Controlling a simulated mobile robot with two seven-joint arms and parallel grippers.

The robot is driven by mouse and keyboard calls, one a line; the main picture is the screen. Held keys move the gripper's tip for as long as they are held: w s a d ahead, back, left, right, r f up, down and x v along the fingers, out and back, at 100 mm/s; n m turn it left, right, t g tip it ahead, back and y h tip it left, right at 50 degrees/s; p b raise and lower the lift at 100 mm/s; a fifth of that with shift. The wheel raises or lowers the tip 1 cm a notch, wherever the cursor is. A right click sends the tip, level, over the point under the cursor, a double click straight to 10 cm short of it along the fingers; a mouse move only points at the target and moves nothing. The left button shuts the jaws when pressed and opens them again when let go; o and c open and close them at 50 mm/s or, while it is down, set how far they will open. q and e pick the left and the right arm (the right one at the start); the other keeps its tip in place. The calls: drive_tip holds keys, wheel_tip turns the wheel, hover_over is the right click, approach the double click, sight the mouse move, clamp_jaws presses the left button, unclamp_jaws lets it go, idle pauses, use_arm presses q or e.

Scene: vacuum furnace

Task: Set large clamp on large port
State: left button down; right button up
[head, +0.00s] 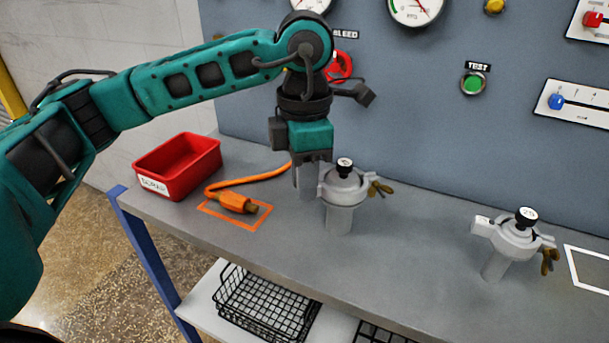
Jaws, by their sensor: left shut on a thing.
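My right gripper is not in view.
A smaller port (494,266) with its own clamp (517,238) and cap (526,214) stands at right. A red bin (178,163) and an orange tool with a cable (235,203) lie left. The gauge panel (420,100) rises behind. Wire baskets (265,305) sit below.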

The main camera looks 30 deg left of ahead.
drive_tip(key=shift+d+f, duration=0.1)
use_arm(q)
drive_tip(key=c, duration=1.4)
unclamp_jaws()
drive_tip(key=o, duration=0.4)
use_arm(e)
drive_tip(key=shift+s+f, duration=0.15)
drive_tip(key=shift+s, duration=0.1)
use_arm(q)
wheel_tip(320, 180, up, 13)
drive_tip(key=shift+f+p, duration=0.1)
drive_tip(key=shift+p, duration=1.1)
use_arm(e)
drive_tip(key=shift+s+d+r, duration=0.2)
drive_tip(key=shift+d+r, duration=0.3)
use_arm(q)
drive_tip(key=shift+s, duration=0.1)
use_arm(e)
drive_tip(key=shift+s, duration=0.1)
